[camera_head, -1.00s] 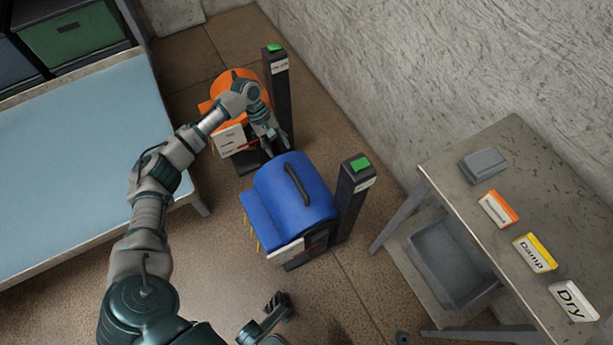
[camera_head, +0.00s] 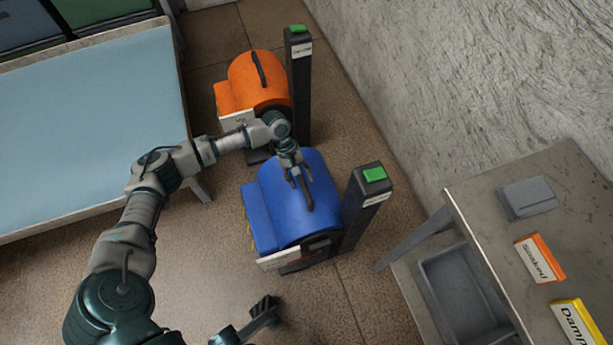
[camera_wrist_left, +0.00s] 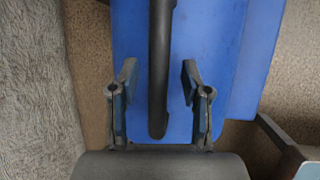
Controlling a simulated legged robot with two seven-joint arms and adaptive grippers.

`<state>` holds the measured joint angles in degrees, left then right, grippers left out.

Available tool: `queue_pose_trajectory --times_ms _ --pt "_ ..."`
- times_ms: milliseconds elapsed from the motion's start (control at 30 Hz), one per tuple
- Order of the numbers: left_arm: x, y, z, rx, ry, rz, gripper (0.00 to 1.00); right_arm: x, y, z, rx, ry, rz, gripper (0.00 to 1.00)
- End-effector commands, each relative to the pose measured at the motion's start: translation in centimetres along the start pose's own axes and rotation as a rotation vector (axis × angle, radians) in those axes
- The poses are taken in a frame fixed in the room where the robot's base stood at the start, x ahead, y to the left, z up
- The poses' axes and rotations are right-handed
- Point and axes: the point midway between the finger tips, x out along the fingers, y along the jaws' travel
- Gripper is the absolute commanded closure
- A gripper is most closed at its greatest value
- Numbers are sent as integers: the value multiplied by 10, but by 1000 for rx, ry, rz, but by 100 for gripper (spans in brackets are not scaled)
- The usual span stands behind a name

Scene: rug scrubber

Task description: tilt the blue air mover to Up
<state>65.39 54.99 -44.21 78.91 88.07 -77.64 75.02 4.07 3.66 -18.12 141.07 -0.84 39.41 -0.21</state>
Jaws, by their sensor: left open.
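The blue air mover (camera_head: 285,215) stands on the floor in the middle of the head view, with a black handle (camera_head: 308,195) along its top. A dark post with a green top (camera_head: 375,175) stands at its right side. My left gripper (camera_head: 301,183) is over the top of the blue air mover, at the handle. In the left wrist view the handle (camera_wrist_left: 159,70) runs between the two open fingers (camera_wrist_left: 159,85), with a gap on each side. Part of my right gripper (camera_head: 265,312) shows low in the head view, away from the air mover; its jaw state is unclear.
An orange air mover (camera_head: 258,80) with its own green-topped post (camera_head: 298,80) stands behind. A blue-topped table (camera_head: 80,130) is at left. At right, a grey table (camera_head: 500,215) holds a grey box and labelled blocks. A rough wall runs along the right.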

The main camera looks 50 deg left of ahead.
Motion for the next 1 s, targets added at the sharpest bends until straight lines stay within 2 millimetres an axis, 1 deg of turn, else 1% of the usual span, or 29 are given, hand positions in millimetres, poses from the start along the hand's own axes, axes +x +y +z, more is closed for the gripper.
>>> queue_pose_trajectory --times_ms 33,233,300,333,367,400,467,500,533,767,900,1000 --pt "3 0 0 0 0 -1 52 0 0 0 0 3 -1 100" --pt "2 1 2 0 3 1 52 1 1 0 1 7 -1 100" --pt "2 1 2 1 3 1 52 1 1 4 0 1 -1 100" --pt "2 1 2 0 3 1 55 1 1 5 0 1 -1 100" --pt "2 1 2 0 3 1 62 1 1 5 0 1 -2 100" --pt "2 1 1 0 3 1 72 1 1 5 0 1 -2 100" --pt "3 1 1 0 2 1 88 1 1 5 0 0 -2 100" --pt "3 1 1 1 2 1 98 1 1 5 0 0 -2 100" --pt "3 1 1 0 2 1 100 1 1 5 0 0 -2 100" --pt "3 1 0 0 1 1 100 2 1 4 0 2 -2 100" --pt "0 2 1 -5 3 -4 100 9 0 -2 0 16 -4 100" --pt "-4 3 2 -11 4 -17 100 0 0 -8 1 -27 11 100"
